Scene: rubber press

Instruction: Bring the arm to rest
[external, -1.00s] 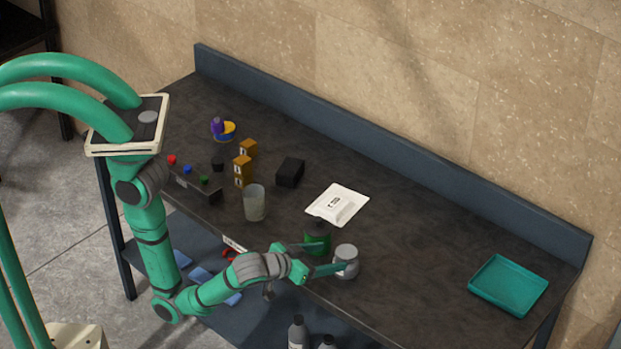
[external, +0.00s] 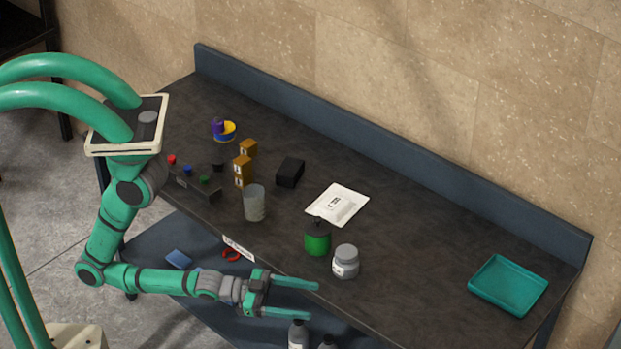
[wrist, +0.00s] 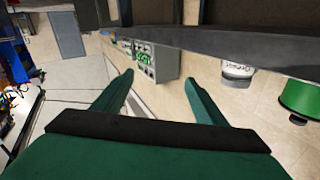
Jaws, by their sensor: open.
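My green gripper (external: 316,301) is open and empty, with its two fingers pointing right. It is in front of the table's front edge in the external view, and both fingers (wrist: 158,92) show spread apart in the wrist view. My arm is stretched out low from its shoulder at the left. The grey jar (external: 345,262) stands upright on the table near the front edge, apart from the fingers. The green container (external: 317,240) stands just left of it.
The dark table (external: 410,270) holds a glass beaker (external: 254,204), a white packet (external: 337,205), a black box (external: 290,172), small orange boxes (external: 242,166) and a teal tray (external: 508,285). Bottles (external: 298,334) stand below the front edge. The table between jar and tray is clear.

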